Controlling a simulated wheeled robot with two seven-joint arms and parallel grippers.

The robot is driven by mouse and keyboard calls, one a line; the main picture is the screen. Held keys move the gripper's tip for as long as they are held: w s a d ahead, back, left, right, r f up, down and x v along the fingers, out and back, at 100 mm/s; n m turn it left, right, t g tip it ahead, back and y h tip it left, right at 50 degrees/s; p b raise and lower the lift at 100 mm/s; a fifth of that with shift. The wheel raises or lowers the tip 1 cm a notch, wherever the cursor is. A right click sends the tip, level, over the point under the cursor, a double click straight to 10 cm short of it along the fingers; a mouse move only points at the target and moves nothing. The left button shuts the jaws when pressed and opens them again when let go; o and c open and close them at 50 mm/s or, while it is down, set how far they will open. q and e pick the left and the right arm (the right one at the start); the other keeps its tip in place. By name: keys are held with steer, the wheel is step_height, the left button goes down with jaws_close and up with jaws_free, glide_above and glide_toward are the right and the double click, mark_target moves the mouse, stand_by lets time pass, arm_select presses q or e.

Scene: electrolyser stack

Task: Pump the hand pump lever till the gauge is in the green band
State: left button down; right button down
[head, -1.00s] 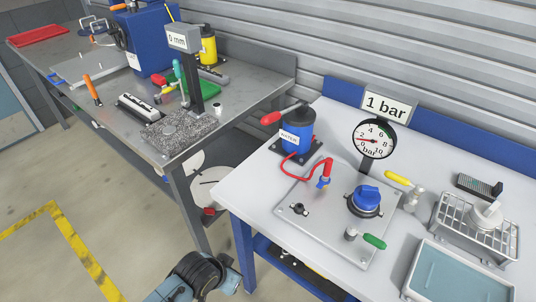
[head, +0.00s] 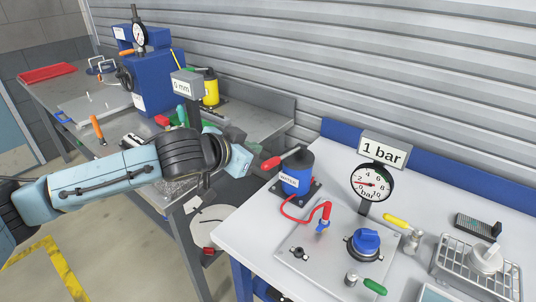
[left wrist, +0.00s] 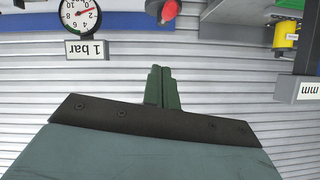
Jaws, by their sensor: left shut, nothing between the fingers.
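The hand pump (head: 297,170) is a blue cylinder on a dark base on the white table. Its lever ends in a red grip (head: 271,163) pointing left; the grip also shows at the top of the upside-down left wrist view (left wrist: 169,10). The gauge (head: 372,183) has its red needle low on the scale, under a sign (head: 383,152) reading 1 bar. The gauge in the left wrist view (left wrist: 79,15) shows a green arc. My left gripper (head: 236,135) is raised left of the lever grip, shut and empty; its fingers (left wrist: 161,88) are together, apart from the grip.
A red hose (head: 300,216) runs from the pump to a metal plate (head: 322,262) with a blue knob (head: 366,241). A wire basket (head: 447,252) stands at the right. The grey bench (head: 285,122) with a 0 mm display post is behind my left arm. Corrugated wall closes the back.

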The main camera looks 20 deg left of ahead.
arm_select(q)
steer(key=shift+a+r, duration=0.15)
steer(key=shift+r, duration=0.15)
glide_above(268, 163)
step_height(268, 163, down, 4)
steer(key=f, duration=0.3)
steer(key=shift+w+f+p, duration=0.1)
steer(key=shift+w+p, duration=0.1)
steer(key=shift+p, duration=0.2)
steer(key=shift+s+f, duration=0.1)
steer(key=shift+f, duration=0.4)
